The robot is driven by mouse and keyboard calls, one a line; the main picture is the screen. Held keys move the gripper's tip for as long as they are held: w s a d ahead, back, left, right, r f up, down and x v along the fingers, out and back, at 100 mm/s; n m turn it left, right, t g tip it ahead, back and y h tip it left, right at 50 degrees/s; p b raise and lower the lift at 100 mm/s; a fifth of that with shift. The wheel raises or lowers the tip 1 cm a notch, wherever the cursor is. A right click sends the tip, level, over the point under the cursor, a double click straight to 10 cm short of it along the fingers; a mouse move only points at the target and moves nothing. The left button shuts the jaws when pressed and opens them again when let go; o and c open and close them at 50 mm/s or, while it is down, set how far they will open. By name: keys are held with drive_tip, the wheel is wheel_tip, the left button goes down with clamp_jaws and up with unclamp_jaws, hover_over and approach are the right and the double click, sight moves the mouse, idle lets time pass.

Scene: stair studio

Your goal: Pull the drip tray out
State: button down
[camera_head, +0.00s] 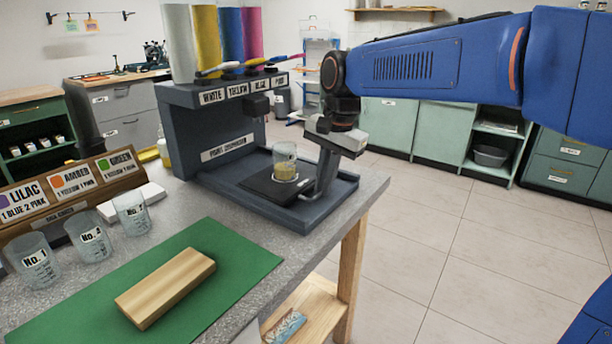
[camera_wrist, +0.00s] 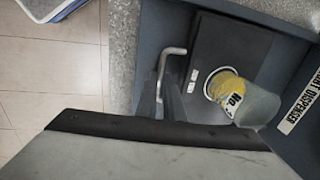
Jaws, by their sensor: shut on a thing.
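The drip tray (camera_head: 262,186) is a flat dark plate in the base of the paint dispenser (camera_head: 218,140). It also shows in the wrist view (camera_wrist: 232,42). A clear cup (camera_head: 285,163) with yellow in its bottom stands upright on it; the wrist view shows the cup's label (camera_wrist: 238,100). A pale metal handle (camera_wrist: 162,62) lies along the tray's near side. My gripper (camera_head: 317,195) reaches down at the tray's right edge. In the wrist view its fingers (camera_wrist: 168,100) are shut on the handle; the exact contact is partly hidden.
A green mat (camera_head: 225,250) with a wooden block (camera_head: 165,287) lies at the front. Several labelled beakers (camera_head: 132,214) stand left, before a colour-recipe board (camera_head: 75,190). The worktop edge is just right of the dispenser; open tiled floor (camera_head: 470,240) lies beyond.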

drive_tip(key=shift+s+d, duration=1)
drive_tip(key=shift+d, duration=0.25)
drive_tip(key=shift+s+d, duration=0.95)
drive_tip(key=shift+d, duration=0.3)
drive_tip(key=c, duration=1.9)
unclamp_jaws()
wheel_tip(320, 180, up, 17)
drive_tip(key=s+d, duration=0.1)
drive_tip(key=d, duration=0.1)
drive_tip(key=shift+s+d, duration=0.25)
drive_tip(key=shift+s, duration=0.15)
drive_tip(key=s+d+f+n+t, duration=0.1)
drive_tip(key=s+d+f+n, duration=0.1)
drive_tip(key=s+d+f, duration=0.3)
drive_tip(key=s+d+f+n+t+h, duration=0.1)
drive_tip(key=s+d+f+n, duration=0.2)
drive_tip(key=f, duration=1.1)
drive_tip(key=s+d+f+n+t, duration=0.1)
drive_tip(key=s+d+f+n, duration=0.1)
drive_tip(key=s+d+f, duration=0.4)
drive_tip(key=s+f, duration=0.4)
drive_tip(key=s, duration=0.1)
drive_tip(key=shift+s+d+f+t+h, duration=0.15)
drive_tip(key=shift+s+d+t+h, duration=0.15)
drive_tip(key=shift+d, duration=0.1)
